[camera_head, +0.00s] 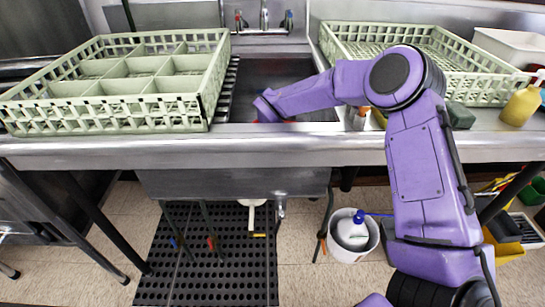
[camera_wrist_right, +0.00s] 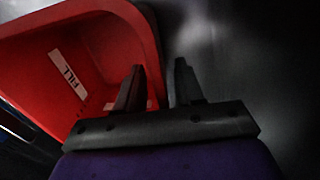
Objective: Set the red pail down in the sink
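The red pail (camera_wrist_right: 100,55) fills the left of the right wrist view, with a white "FILL" label on its inner wall. My right gripper (camera_wrist_right: 159,72) is at its rim, one finger on the inside and the other outside. The fingers stand apart, and a dark gap shows between the rim and the outer finger. In the head view my right arm reaches into the sink (camera_head: 275,75) and hides nearly all of the pail. Whether the pail's base rests on the sink floor cannot be seen. My left gripper is out of view.
A green dish rack (camera_head: 215,85) stands left of the sink and another (camera_head: 470,85) right of it. The faucet (camera_head: 264,18) is at the back. A yellow bottle (camera_head: 520,104) and a dark green sponge (camera_head: 460,115) are on the right. A white bucket (camera_head: 370,245) stands on the floor.

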